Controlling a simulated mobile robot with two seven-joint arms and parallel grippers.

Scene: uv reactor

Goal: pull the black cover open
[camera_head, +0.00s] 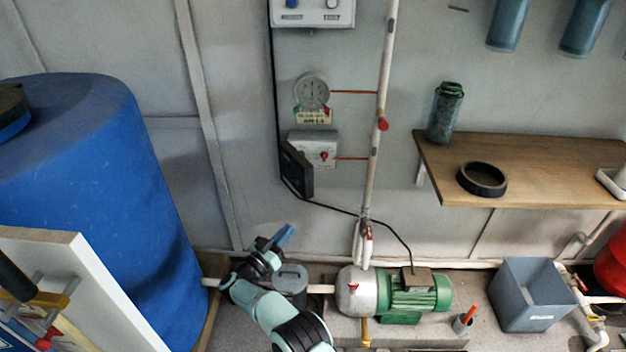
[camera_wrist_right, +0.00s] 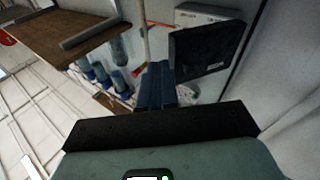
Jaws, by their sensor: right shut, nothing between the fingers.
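The black cover (camera_head: 297,168) is a dark flat panel at the left side of a small white wall box (camera_head: 318,146). It stands out from the wall at an angle, and the box's face with a red knob shows beside it. In the right wrist view the black cover (camera_wrist_right: 208,50) is just right of my fingertips. My right gripper (camera_head: 286,235) is below the cover in the head view, its blue fingers shut and empty. The fingers also show in the wrist view (camera_wrist_right: 156,85). Whether they touch the cover is unclear there. My left gripper is in neither view.
A large blue tank (camera_head: 105,190) stands at left. A green pump motor (camera_head: 420,296) sits on the floor to the right of my right arm. A vertical pipe (camera_head: 382,90) runs right of the box. A wooden shelf (camera_head: 540,165) juts out at right.

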